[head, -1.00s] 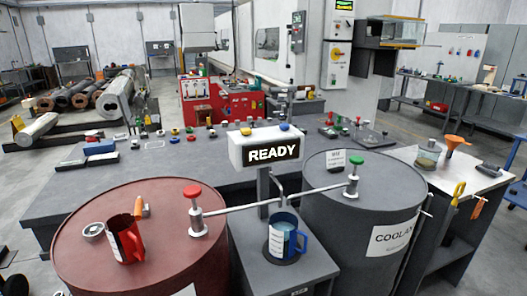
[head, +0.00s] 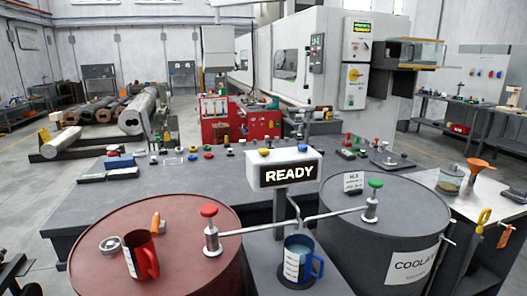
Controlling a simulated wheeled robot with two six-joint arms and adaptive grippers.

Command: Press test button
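A white box with a lit READY display (head: 285,175) stands on a post between the two barrels. A yellow button (head: 264,152) and a blue button (head: 302,148) sit on its top. I cannot read a label that tells which is the test button. The red barrel (head: 100,240) is on the left, with a red-knobbed valve (head: 209,211). The grey barrel (head: 345,235), marked COOLANT, is on the right, with a green-knobbed valve (head: 375,184). Neither of my grippers can be made out in the head view.
A red mug (head: 141,255) stands on the red barrel near a round gauge-like thing (head: 110,245). A blue mug (head: 298,258) stands between the barrels below the valve pipe. A grey table (head: 130,195) with small coloured parts lies behind. An orange funnel (head: 481,164) stands right.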

